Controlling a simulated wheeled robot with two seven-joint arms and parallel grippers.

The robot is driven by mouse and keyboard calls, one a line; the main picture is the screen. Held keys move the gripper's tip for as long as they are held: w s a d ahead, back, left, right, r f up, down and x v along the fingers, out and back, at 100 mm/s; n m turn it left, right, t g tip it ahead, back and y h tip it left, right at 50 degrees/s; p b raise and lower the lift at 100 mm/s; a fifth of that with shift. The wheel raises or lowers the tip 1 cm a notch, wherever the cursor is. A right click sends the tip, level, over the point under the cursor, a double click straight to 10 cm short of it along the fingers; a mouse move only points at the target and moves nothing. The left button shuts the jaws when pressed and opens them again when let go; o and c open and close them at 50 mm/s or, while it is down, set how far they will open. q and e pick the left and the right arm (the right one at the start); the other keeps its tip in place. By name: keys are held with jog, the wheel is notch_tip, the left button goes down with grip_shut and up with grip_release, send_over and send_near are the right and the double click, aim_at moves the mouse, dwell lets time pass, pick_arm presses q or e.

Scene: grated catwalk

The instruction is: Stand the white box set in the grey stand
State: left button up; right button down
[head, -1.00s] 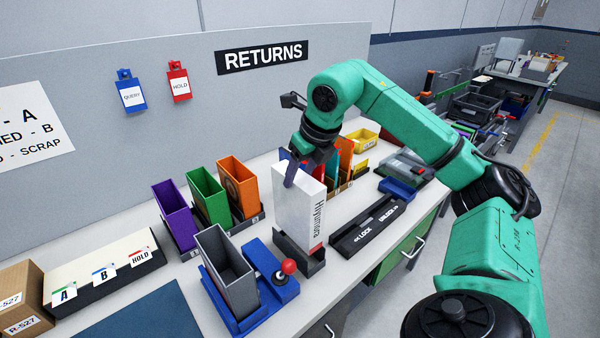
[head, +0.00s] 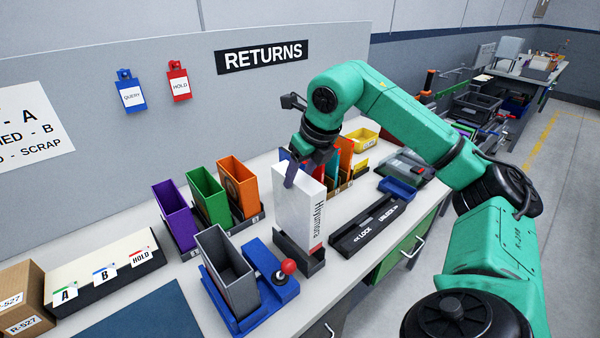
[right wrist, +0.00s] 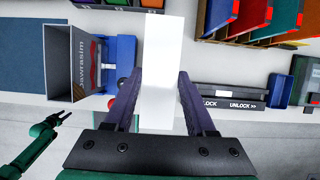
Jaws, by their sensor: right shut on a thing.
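The white box set (head: 298,207), lettered down its side with a red band low down, stands upright at the middle of the bench. Its foot is in the dark grey stand (head: 318,268), whose low walls hide the bottom, so I cannot tell whether it is fully seated. My right gripper (head: 297,172) is shut on the top of the box. In the right wrist view the white box (right wrist: 160,75) lies between the two purple fingers (right wrist: 158,90). My left gripper (right wrist: 61,118) shows only small at the left of that view, empty, its fingers apart.
A tall grey bin (head: 222,265) in a blue base with a red-knobbed lever (head: 288,268) stands close left. A black lock bar (head: 368,226) lies to the right, with coloured folders (head: 346,157) behind the box.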

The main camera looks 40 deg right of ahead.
jog(key=shift+f, duration=0.1)
jog(key=shift+f+b, duration=3.5)
jog(key=shift+f, duration=0.4)
grip_release()
jog(key=shift+r, duration=0.1)
notch_tip(320, 180, up, 8)
jog(key=p, duration=0.8)
